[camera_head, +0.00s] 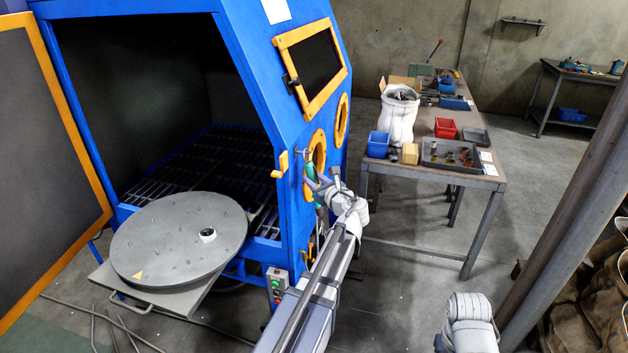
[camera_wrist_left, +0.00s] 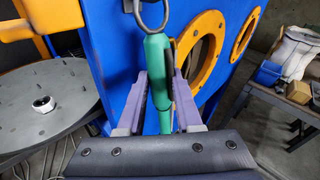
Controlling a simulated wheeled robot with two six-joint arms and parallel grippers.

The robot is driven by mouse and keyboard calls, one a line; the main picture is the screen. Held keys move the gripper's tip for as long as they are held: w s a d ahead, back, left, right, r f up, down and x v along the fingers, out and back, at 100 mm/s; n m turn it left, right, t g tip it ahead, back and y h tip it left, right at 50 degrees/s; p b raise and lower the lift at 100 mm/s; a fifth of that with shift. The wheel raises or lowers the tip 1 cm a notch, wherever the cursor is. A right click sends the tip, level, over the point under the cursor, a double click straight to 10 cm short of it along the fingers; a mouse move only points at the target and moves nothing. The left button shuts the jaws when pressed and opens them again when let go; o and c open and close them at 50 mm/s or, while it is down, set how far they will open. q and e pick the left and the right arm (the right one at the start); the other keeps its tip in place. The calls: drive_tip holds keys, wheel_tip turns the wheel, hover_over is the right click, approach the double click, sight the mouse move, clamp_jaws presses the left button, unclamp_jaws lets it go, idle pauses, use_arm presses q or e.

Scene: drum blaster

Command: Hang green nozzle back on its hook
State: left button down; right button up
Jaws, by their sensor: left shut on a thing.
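The green nozzle (camera_head: 311,172) is upright in front of the blue cabinet's side, beside the round orange-rimmed openings. My left gripper (camera_head: 318,188) is shut on it. In the left wrist view the nozzle (camera_wrist_left: 157,62) stands between the two purple fingers of my left gripper (camera_wrist_left: 160,88), with a metal ring (camera_wrist_left: 151,14) at its top. A small metal hook (camera_head: 302,153) shows on the cabinet side near the nozzle's top. I cannot tell whether the ring is on the hook. My right gripper is not in view; only part of that arm shows at lower right.
The blue cabinet (camera_head: 262,55) stands open at left, with a grey round turntable (camera_head: 180,238) in front. An orange latch (camera_head: 281,164) juts out close left of the nozzle. A workbench (camera_head: 470,181) with bins and a white sack (camera_head: 398,114) stands right. Floor between is clear.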

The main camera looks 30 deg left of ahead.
use_arm(q)
drive_tip(key=c, duration=0.5)
unclamp_jaws()
drive_tip(key=p+v, duration=0.1)
drive_tip(key=v, duration=0.7)
drive_tip(key=shift+a, duration=0.1)
